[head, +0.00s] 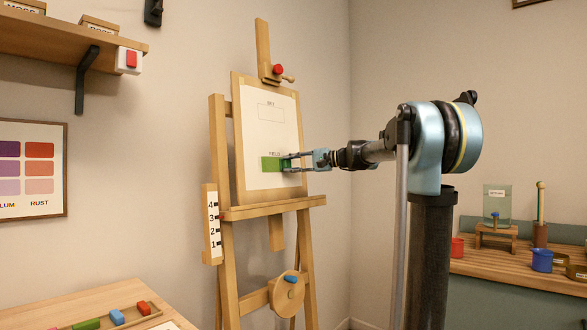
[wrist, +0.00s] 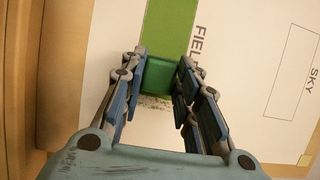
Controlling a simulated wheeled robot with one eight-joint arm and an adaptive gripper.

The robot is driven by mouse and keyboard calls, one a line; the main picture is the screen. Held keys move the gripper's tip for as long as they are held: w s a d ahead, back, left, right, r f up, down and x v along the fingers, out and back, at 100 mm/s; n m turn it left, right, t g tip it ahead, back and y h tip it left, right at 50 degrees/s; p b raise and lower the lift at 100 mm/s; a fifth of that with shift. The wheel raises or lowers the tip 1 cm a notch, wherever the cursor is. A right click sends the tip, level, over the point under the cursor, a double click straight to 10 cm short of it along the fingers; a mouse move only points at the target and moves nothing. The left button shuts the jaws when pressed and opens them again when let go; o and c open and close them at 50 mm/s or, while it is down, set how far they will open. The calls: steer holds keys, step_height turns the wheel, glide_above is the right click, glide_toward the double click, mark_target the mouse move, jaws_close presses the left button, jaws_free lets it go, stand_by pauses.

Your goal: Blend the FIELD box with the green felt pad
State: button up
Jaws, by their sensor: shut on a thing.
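The FIELD box (head: 270,163) is a green-filled rectangle low on the white sheet (head: 272,135), which is on the upright easel board. In the wrist view, the FIELD box (wrist: 169,28) is a solid green band running up from the fingertips. My gripper (head: 287,163) is at the right end of the box. In the wrist view, my gripper (wrist: 161,75) is shut on the green felt pad (wrist: 160,80), a darker green block against or very near the sheet. Patchy green specks show just below the pad. The sheet under the pad is hidden.
The empty SKY box (head: 271,111) is higher on the sheet. The easel (head: 226,250) has a ledge (head: 270,208) under the board. A table at lower left holds a tray with coloured pads, including a blue one (head: 117,317). A bench with cups (head: 542,260) stands at right.

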steer(key=shift+s+a, duration=0.1)
steer(key=shift+s, duration=0.05)
steer(key=shift+s+a, duration=0.75)
steer(key=shift+s, duration=0.25)
steer(key=shift+s, duration=0.1)
steer(key=shift+s+a, duration=0.85)
steer(key=shift+s, duration=0.1)
steer(key=shift+s+a, duration=0.75)
steer(key=shift+s, duration=0.3)
steer(key=shift+s+a, duration=0.1)
steer(key=shift+s, duration=0.05)
steer(key=shift+s+a, duration=0.85)
steer(key=shift+s, duration=0.05)
